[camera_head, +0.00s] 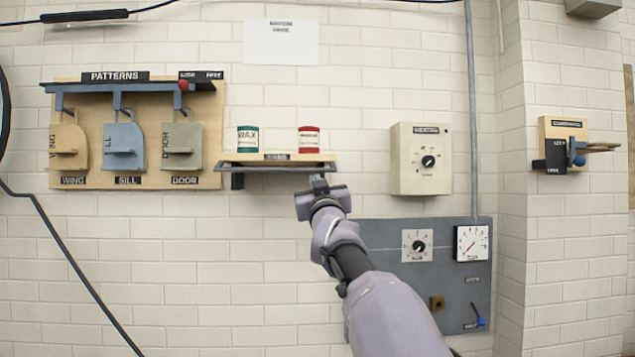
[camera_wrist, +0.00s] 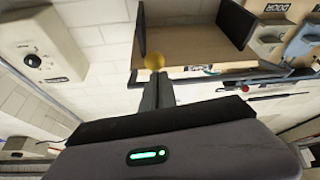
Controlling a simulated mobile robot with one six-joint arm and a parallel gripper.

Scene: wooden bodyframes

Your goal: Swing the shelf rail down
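The shelf rail (camera_head: 275,167) is a grey-blue bar along the front of the small wall shelf (camera_head: 277,157). In the wrist view the rail (camera_wrist: 225,68) runs along the shelf's edge, and a yellow ball knob (camera_wrist: 154,61) shows near its left end. My gripper (camera_head: 318,182) is just below the shelf's right end. In the wrist view my gripper's fingers (camera_wrist: 160,80) are close together and look shut, with the tips right at the knob. I cannot tell whether they touch it, and nothing is clearly held between them.
A green can (camera_head: 248,139) and a red can (camera_head: 309,140) stand on the shelf. A beige dial box (camera_head: 421,160) is to the right, above a grey gauge panel (camera_head: 450,285). The patterns board (camera_head: 90,180) hangs left. The wall below the shelf's left is clear.

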